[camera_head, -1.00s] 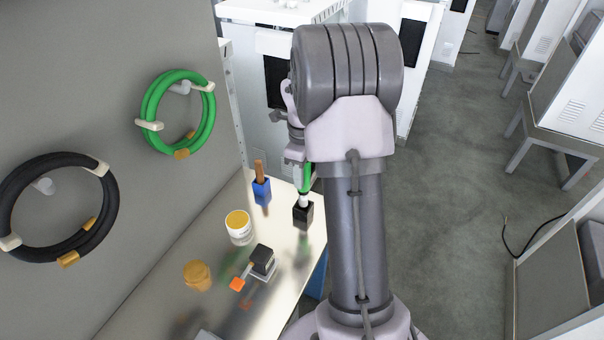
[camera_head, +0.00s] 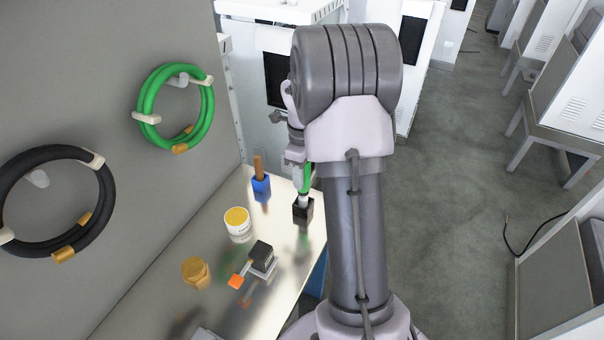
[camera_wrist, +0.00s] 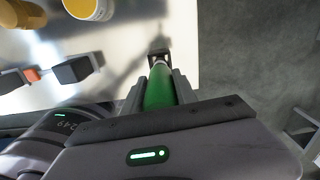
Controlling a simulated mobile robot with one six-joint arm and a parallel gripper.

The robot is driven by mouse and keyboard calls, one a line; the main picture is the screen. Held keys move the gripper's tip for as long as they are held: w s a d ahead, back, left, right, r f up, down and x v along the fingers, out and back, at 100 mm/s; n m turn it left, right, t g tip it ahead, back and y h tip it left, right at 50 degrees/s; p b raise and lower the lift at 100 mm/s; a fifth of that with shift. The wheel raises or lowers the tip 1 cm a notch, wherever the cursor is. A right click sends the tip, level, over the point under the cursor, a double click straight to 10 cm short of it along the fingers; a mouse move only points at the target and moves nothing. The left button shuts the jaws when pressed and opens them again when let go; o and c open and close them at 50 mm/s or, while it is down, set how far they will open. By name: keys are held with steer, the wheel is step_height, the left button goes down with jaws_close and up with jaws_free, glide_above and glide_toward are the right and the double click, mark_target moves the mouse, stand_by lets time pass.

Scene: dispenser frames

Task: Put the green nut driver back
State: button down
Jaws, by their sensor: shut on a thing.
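The green nut driver (camera_head: 306,179) has a green handle and a pale lower part, and is partly hidden by my arm in the head view. My gripper (camera_wrist: 160,92) is shut on its green handle (camera_wrist: 159,88) in the wrist view. The driver's lower end is at the top of a small black square holder (camera_head: 303,209) on the shiny table, also seen in the wrist view (camera_wrist: 159,55). How deep the tip sits inside the holder cannot be told. The driver looks close to upright with a slight tilt.
A blue holder (camera_head: 261,187) with a brown-handled tool stands behind left. A white-and-yellow tub (camera_head: 238,226), an amber jar (camera_head: 196,272) and a black block with an orange tab (camera_head: 262,256) stand on the table. Green (camera_head: 176,108) and black (camera_head: 60,205) hoses hang on the wall.

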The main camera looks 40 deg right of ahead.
steer(key=shift+f+b, duration=1.65)
steer(key=shift+f, duration=0.35)
steer(key=c, duration=0.9)
jaws_free()
steer(key=shift+r, duration=0.1)
step_height(320, 180, up, 17)
steer(key=p, duration=0.6)
steer(key=shift+r+p, duration=0.2)
steer(key=shift+p, duration=0.15)
steer(key=s+a+r+n+t+b, duration=0.1)
steer(key=a+r+n, duration=0.25)
steer(key=a, duration=0.25)
steer(key=s+a+r+n+t, duration=0.1)
steer(key=a+r+n, duration=0.1)
steer(key=a+n, duration=0.25)
steer(key=s+a+n+t, duration=0.1)
steer(key=s+a+n, duration=0.4)
steer(key=a+n, duration=0.1)
steer(key=s+a+n+t+y+b, duration=0.1)
steer(key=s+a+n, duration=0.4)
steer(key=a+n, duration=0.1)
steer(key=s+a+n+t+y+b, duration=0.1)
steer(key=s+a+n, duration=0.5)
steer(key=a, duration=0.1)
steer(key=shift+a+f+t, duration=0.3)
steer(key=shift+a+t, duration=0.1)
